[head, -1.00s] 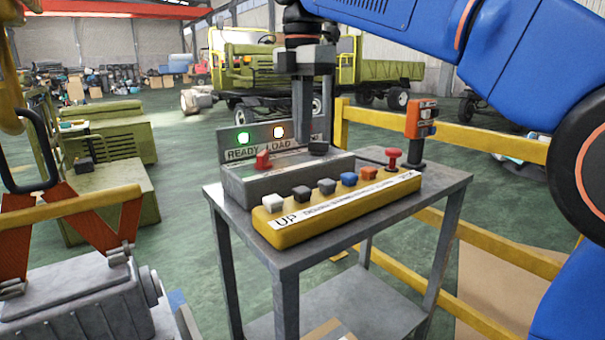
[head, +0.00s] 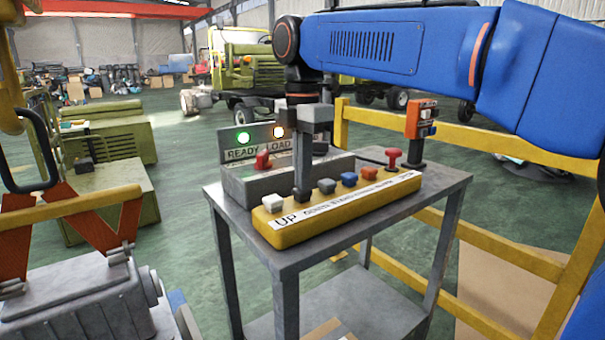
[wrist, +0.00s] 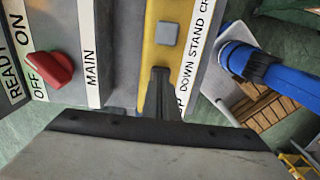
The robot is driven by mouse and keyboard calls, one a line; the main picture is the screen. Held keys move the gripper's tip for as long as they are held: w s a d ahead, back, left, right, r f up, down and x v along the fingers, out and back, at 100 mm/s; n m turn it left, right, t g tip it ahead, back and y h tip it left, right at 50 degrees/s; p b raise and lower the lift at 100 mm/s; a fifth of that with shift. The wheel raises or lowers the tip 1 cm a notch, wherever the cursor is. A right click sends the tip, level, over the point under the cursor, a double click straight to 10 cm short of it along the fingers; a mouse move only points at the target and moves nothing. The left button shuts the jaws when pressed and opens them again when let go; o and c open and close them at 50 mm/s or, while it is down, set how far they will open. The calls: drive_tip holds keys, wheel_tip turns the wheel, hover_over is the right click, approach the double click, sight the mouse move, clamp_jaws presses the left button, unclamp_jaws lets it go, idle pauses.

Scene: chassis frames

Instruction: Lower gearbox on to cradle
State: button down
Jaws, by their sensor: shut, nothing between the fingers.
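The gearbox (head: 85,305) is a grey casting at the lower left of the head view, hung on orange slings (head: 100,225). Its underside is cut off by the frame, and I cannot make out the cradle. The yellow control pendant (head: 400,185) lies on a grey cart with a row of coloured buttons. My gripper (head: 302,195) is shut and empty, pointing down over the second button, which it hides. In the wrist view the fingertips (wrist: 160,75) cover that spot beside the "DOWN" label, with a grey button (wrist: 168,33) beyond. I cannot tell whether the button is pressed.
A grey switch box (head: 290,178) with a red knob (head: 263,160) stands behind the pendant, under lit green and amber lamps. A red mushroom button (head: 393,158) is to the right. Yellow railings (head: 470,140) run behind the cart (head: 285,260).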

drive_tip(key=shift+s+f, duration=0.15)
drive_tip(key=shift+f, duration=1.15)
idle(2.5)
drive_tip(key=shift+r, duration=0.65)
wheel_tip(320, 180, up, 14)
drive_tip(key=shift+d, duration=0.1)
idle(0.4)
